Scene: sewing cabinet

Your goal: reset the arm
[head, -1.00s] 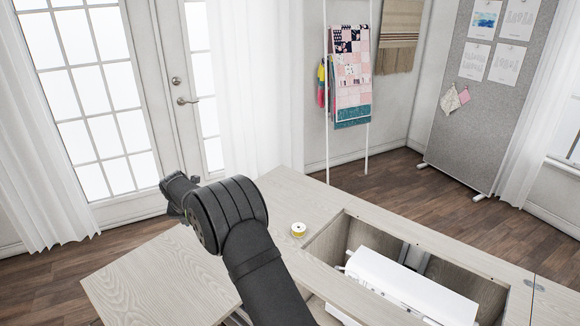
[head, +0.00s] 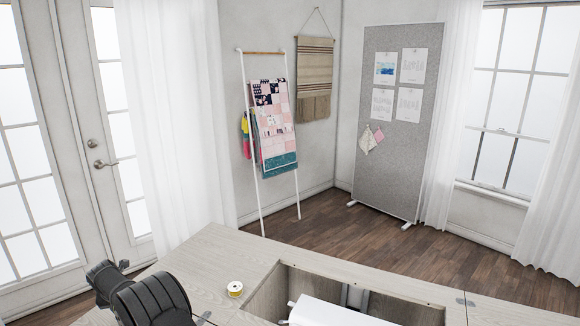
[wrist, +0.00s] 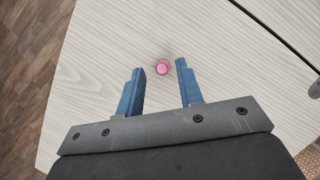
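My gripper (wrist: 161,83) shows in the wrist view with its two blue fingers spread apart and nothing between them. Below it is the pale wood cabinet top (wrist: 105,60). A small round pink object (wrist: 162,67) lies on that top, just beyond the fingertips and apart from them. In the head view my dark arm is at the lower left, and the fingers cannot be made out there.
A ladder rack with a quilt (head: 272,125) and a grey pinboard (head: 385,180) stand behind, across clear floor.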

